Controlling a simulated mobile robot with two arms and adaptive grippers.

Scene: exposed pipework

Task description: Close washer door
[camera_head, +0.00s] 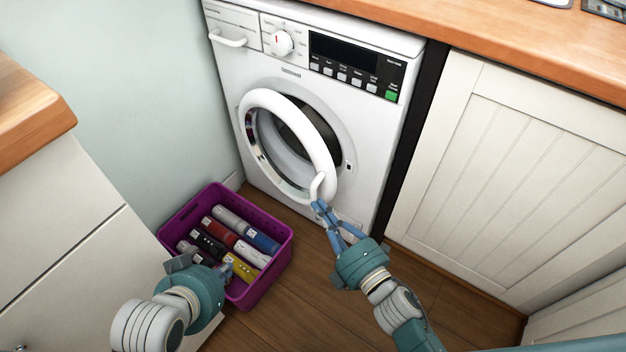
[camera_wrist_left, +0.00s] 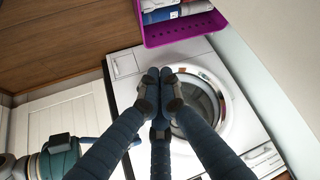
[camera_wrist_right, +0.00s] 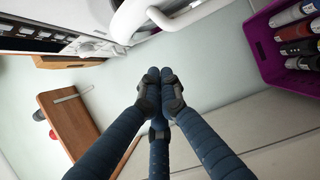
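The white washer (camera_head: 375,150) stands against the wall with its round door (camera_head: 322,140) partly open, swung out toward the left of the opening. The door's white handle (camera_head: 317,185) is at its lower right. My right gripper (camera_head: 322,207) is shut and empty just below the handle; I cannot tell in the head view whether they touch. In the right wrist view the handle (camera_wrist_right: 160,17) is beyond the closed fingertips (camera_wrist_right: 161,76), not between them. My left gripper (camera_head: 228,266) is shut and empty above the basket's front right part. Its closed fingertips also show in the left wrist view (camera_wrist_left: 165,75).
A purple basket (camera_head: 272,270) with several bottles or cans stands on the floor (camera_head: 300,310) in front of the washer's left side. White cabinets (camera_head: 510,170) stand at right, and a wood-topped unit (camera_head: 50,205) stands at left. Open floor lies right of the basket.

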